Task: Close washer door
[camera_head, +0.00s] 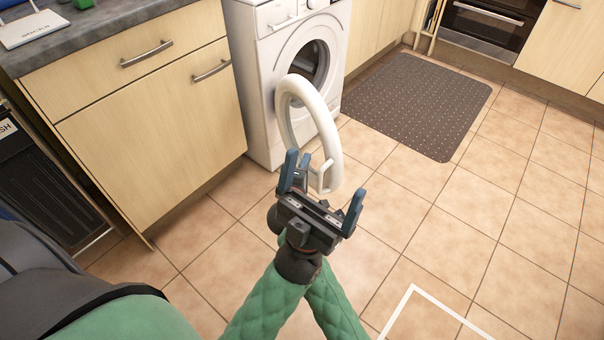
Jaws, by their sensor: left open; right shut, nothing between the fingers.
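The white washer (262,90) stands against the cabinets, with its dark round drum opening showing. Its white ring-shaped door (284,112) is swung open toward me, standing out from the front. My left gripper (324,176) is open, its two blue fingers spread in front of the door's near lower edge in this view. I cannot tell whether it touches the door. My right gripper (302,167) is mostly hidden behind the left one; only its shut blue fingertips and part of its dark wrist show, close to the door's lower edge.
A wooden cabinet (155,125) with metal handles and a grey countertop (110,20) is left of the washer. A dark dotted mat (420,105) lies on the tiled floor to the right. An oven (487,25) is at the back. The tiles on the right are clear.

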